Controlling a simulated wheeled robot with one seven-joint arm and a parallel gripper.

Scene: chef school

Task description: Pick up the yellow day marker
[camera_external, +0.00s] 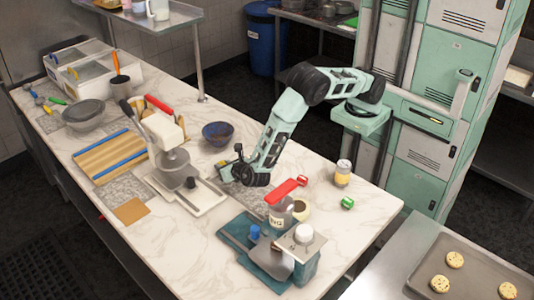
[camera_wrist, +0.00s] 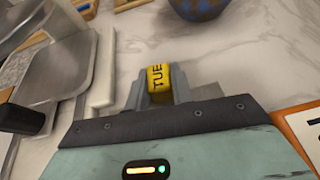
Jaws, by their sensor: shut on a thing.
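The yellow day marker (camera_wrist: 158,77) shows in the wrist view with the dark letters "TUE" on it. It sits between the two grey fingers of my gripper (camera_wrist: 158,85), which is shut on it. In the external view my gripper (camera_external: 228,173) is low over the marble-topped table (camera_external: 330,222), right of the white-and-red machine and below the blue bowl. I cannot make out the yellow marker in the external view. I cannot tell whether it touches the tabletop.
A blue bowl (camera_external: 217,133) stands just behind my gripper. The white machine with a red handle (camera_external: 168,145) is close on the left. A teal machine (camera_external: 270,250) stands in front. A can (camera_external: 342,173), a red marker (camera_external: 302,180) and a green marker (camera_external: 347,203) are on the right.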

